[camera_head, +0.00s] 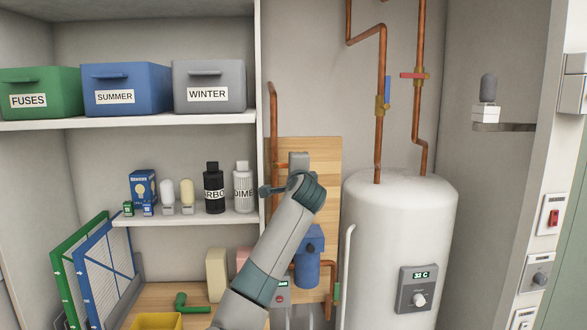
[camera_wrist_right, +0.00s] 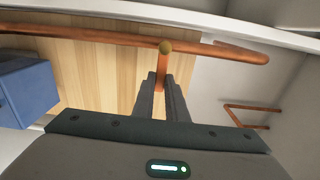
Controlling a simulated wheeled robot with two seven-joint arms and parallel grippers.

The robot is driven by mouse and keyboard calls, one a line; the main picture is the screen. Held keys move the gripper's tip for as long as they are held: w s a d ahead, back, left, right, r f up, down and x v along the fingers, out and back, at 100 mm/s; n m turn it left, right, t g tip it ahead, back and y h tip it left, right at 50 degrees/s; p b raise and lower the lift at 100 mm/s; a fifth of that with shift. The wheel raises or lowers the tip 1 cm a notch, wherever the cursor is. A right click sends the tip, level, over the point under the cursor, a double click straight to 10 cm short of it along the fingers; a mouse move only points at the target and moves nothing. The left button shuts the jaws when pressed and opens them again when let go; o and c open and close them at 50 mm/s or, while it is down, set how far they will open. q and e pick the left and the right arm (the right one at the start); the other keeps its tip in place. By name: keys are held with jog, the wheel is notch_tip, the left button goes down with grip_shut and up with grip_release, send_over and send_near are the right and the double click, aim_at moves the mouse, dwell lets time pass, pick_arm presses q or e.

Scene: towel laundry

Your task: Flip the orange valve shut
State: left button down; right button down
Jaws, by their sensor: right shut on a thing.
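My right gripper (camera_wrist_right: 161,82) is shut on the handle, one finger on each side. The handle stands across the pipe in this view. In the head view my right arm reaches up from the bottom to the wooden board (camera_head: 323,160), beside the vertical copper pipe (camera_head: 273,120). My arm and gripper hide the handle there. My left gripper is not in view.
A blue filter housing (camera_head: 307,262) hangs below my wrist. The white tank (camera_head: 395,235) stands to the right, with red-handled (camera_head: 413,75) and blue-handled (camera_head: 387,91) valves above. Shelves with bottles (camera_head: 214,190) and bins (camera_head: 208,88) are on the left.

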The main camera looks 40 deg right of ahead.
jog(key=shift+r, duration=0.1)
jog(key=c, duration=1.8)
grip_release()
jog(key=shift+o, duration=0.2)
jog(key=shift+w, duration=0.15)
jog(key=b+v, duration=0.6)
jog(key=v, duration=1.1)
jog(key=shift+a, duration=0.2)
jog(key=shift+f, duration=0.25)
